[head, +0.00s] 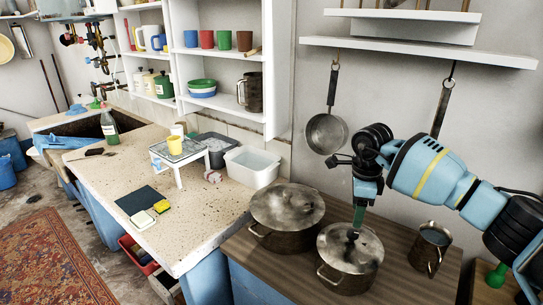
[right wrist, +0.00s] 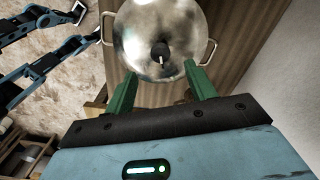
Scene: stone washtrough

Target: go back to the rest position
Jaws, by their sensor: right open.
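My right gripper (head: 358,218) hangs pointing down over the smaller lidded pot (head: 350,275) on the brown wooden counter. Its green fingers are apart, and in the right wrist view the gripper (right wrist: 161,85) has nothing between its fingers. The metal lid (right wrist: 160,25) with its dark knob (right wrist: 160,52) lies just beyond the fingertips in that view. My left gripper does not show in the head view.
A larger lidded pot (head: 287,215) stands left of the smaller one, and a metal mug (head: 430,248) stands to the right. A pan (head: 326,132) hangs on the wall behind my right arm, below a white shelf (head: 420,50). The stone counter (head: 210,225) has open room at its front.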

